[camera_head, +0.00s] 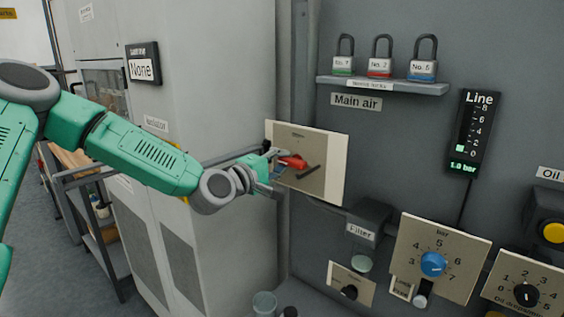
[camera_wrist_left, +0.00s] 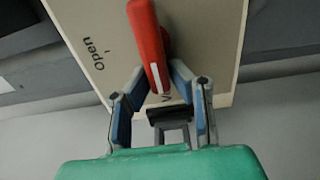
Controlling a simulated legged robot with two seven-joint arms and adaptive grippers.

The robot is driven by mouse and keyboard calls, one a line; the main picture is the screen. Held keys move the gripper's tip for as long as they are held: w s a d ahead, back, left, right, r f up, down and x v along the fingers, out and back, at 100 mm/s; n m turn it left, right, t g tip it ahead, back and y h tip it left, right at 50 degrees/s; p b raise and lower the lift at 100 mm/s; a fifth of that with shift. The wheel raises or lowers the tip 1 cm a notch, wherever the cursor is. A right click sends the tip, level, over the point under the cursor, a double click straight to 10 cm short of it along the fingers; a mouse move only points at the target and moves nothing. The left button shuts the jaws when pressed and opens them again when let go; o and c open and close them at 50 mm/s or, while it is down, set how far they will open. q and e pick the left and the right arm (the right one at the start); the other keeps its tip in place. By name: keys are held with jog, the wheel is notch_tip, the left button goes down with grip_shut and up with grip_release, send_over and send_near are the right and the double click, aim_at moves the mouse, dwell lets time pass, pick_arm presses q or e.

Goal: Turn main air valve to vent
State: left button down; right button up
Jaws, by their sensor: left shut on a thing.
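The main air valve has a red handle (camera_head: 293,161) with a white stripe, mounted on a beige plate (camera_head: 333,155) below the "Main air" label (camera_head: 356,101). My left gripper (camera_head: 275,167) is at the plate, shut on the red handle. In the left wrist view the handle (camera_wrist_left: 150,45) runs down between the two fingers of the gripper (camera_wrist_left: 163,95). The word "Open" shows on the plate (camera_wrist_left: 205,30) to the left; another marking near the fingers is mostly hidden. My right gripper is not in view.
A shelf (camera_head: 383,86) with three padlocks is above the plate. A line gauge (camera_head: 473,130) reads 1.0 bar at the right. A filter (camera_head: 366,218), a blue knob (camera_head: 432,264) and a black knob (camera_head: 526,295) are lower right. A grey cabinet (camera_head: 215,100) stands behind my left arm.

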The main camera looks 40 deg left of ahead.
pick_arm(q)
jog(key=c, duration=1.6)
grip_release()
jog(key=shift+a+f, duration=0.1)
jog(key=shift+f, duration=0.1)
jog(key=shift+o, duration=0.6)
jog(key=shift+w+a, duration=0.1)
jog(key=shift+w, duration=0.05)
jog(key=shift+s, duration=0.3)
jog(key=s+a, duration=0.1)
jog(key=s, duration=1)
jog(key=shift+s+a+f, duration=0.1)
jog(key=shift+f, duration=0.05)
